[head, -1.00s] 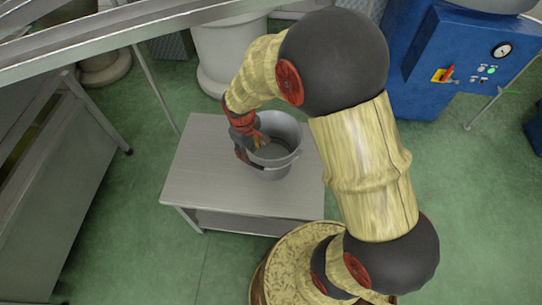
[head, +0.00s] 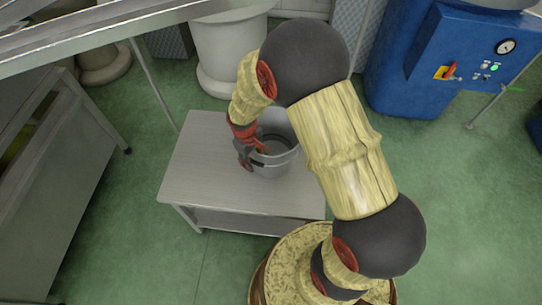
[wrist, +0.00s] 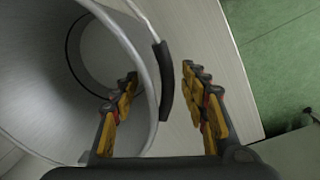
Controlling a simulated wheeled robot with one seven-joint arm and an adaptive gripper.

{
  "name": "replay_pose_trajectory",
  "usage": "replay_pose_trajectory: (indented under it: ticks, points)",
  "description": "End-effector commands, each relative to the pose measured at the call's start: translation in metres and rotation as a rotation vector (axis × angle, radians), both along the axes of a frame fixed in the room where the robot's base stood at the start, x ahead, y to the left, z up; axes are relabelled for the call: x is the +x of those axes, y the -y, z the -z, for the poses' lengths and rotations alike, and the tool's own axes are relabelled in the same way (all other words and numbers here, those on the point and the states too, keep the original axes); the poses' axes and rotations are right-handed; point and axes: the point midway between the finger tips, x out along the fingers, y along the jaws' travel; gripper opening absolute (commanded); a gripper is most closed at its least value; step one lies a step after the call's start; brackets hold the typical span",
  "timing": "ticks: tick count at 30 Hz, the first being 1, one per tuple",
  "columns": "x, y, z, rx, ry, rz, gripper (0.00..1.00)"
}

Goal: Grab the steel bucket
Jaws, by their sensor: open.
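The steel bucket (head: 272,160) stands upright on a small grey metal table (head: 205,175). My gripper (head: 252,154) is at the bucket's left side in the head view, with its fingers low around the rim. In the wrist view the bucket (wrist: 150,62) fills the left part, its inside empty. My gripper (wrist: 163,98) is open there, one finger inside the bucket's mouth and the other outside, with the rim and the dark handle grip (wrist: 164,80) between them. I cannot tell whether either finger touches the wall.
A blue machine (head: 405,65) with a gauge and switches stands at the back right. A metal bench (head: 60,190) is at the left, and a pale round vessel (head: 228,55) is behind the table. Green floor is open on the right.

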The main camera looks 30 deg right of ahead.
Motion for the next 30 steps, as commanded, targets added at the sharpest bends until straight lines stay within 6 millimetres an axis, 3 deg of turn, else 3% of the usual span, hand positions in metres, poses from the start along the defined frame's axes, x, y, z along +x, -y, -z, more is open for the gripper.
replay_pose_trajectory:
  ticks: [2,25,30]
  points:
    - [0.0002,-0.0001,-0.0009,0.000,0.000,0.000,0.45]
    - [0.0003,-0.0001,-0.0011,0.000,0.001,0.000,0.01]
    - [0.0003,-0.0001,-0.0011,0.000,0.001,0.000,0.00]
